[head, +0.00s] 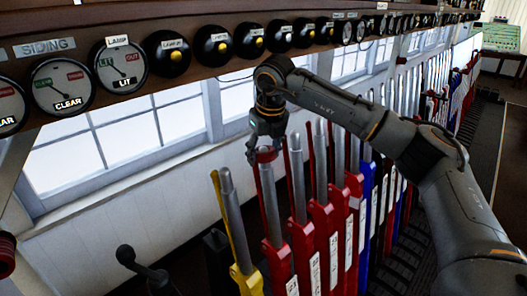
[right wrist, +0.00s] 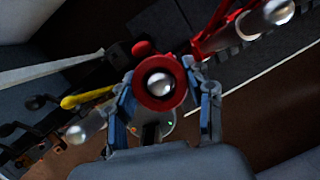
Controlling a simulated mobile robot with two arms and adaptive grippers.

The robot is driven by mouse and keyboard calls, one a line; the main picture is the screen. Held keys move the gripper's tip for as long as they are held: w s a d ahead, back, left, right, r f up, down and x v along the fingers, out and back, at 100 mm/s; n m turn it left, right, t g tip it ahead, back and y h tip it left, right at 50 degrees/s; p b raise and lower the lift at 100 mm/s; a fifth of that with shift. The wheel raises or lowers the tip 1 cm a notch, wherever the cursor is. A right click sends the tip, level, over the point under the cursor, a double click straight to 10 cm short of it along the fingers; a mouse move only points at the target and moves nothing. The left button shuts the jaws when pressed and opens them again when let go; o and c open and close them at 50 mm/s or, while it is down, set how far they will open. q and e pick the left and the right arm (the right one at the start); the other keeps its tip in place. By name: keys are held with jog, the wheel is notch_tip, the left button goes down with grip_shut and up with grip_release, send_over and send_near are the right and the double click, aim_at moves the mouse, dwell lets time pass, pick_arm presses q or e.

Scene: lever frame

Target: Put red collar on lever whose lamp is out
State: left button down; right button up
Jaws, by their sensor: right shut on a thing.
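The red collar (head: 264,154) is held at the top of the first red lever (head: 276,258), just right of the yellow lever (head: 244,278). My right gripper (head: 267,140) points down, its fingers shut on the collar. In the right wrist view the collar (right wrist: 160,84) is a ring between the fingers of my right gripper (right wrist: 162,92), with a bright round lever tip (right wrist: 160,84) showing inside its opening. I cannot tell how far the collar is over the tip. A dial marked LAMP (head: 121,66) reads LIT. My left gripper is not in view.
More red levers (head: 322,215) and blue levers (head: 367,215) stand close in a row to the right. The instrument shelf (head: 230,70) runs above. A black-knobbed handle (head: 126,255) is at the lower left, and a red ribbed object (head: 6,255) at the left edge.

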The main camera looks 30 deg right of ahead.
jog(key=shift+f+b, duration=0.35)
jog(key=shift+f, duration=0.1)
jog(key=o, duration=1.3)
jog(key=shift+o, duration=0.2)
jog(key=shift+s+r, duration=0.1)
jog(key=shift+p+v, duration=2.15)
jog(key=shift+v, duration=2.25)
